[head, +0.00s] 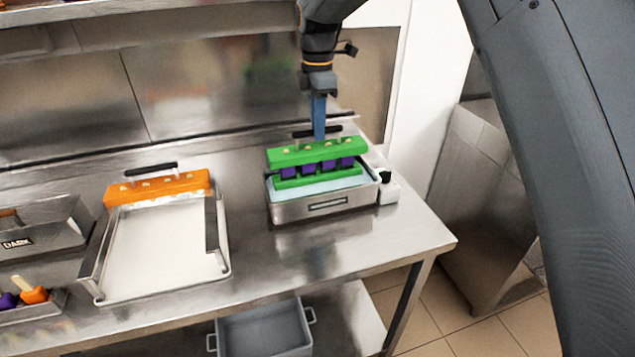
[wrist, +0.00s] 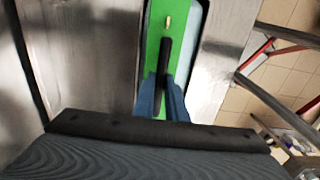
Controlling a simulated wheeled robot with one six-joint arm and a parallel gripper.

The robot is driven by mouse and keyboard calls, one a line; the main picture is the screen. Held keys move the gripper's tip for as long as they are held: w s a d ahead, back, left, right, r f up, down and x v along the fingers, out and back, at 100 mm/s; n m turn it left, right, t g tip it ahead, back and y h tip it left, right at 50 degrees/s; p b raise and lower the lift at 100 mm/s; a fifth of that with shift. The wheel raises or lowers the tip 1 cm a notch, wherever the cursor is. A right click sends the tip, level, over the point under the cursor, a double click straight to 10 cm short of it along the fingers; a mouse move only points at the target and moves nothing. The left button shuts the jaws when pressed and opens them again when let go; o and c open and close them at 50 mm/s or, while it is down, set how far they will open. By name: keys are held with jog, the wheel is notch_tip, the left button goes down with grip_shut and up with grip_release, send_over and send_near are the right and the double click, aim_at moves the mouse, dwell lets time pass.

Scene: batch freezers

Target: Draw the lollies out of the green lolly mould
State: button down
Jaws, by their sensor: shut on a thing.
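My gripper (head: 319,134) has its blue fingers shut on the black handle (head: 303,133) of a green bar (head: 290,156). In the wrist view the fingers (wrist: 164,98) close around the handle (wrist: 163,62), which runs along the green bar (wrist: 154,35). Several purple lollies (head: 308,168) hang under the bar, with pale stick ends showing on its top. Below is the green lolly mould (head: 318,180), sitting in pale blue liquid in a steel bath (head: 325,207). The lower ends of the lollies are close to the mould; I cannot tell whether they are fully clear of it.
An orange bar (head: 158,188) with a black handle lies at the back of a steel-rimmed white tray (head: 155,258) on the left. A box labelled DARK (head: 40,238) and a holder with purple and orange lollies (head: 30,297) stand further left. A grey bin (head: 265,330) sits below.

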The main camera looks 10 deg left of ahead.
jog(key=shift+r+p, duration=0.75)
jog(key=shift+r, duration=0.9)
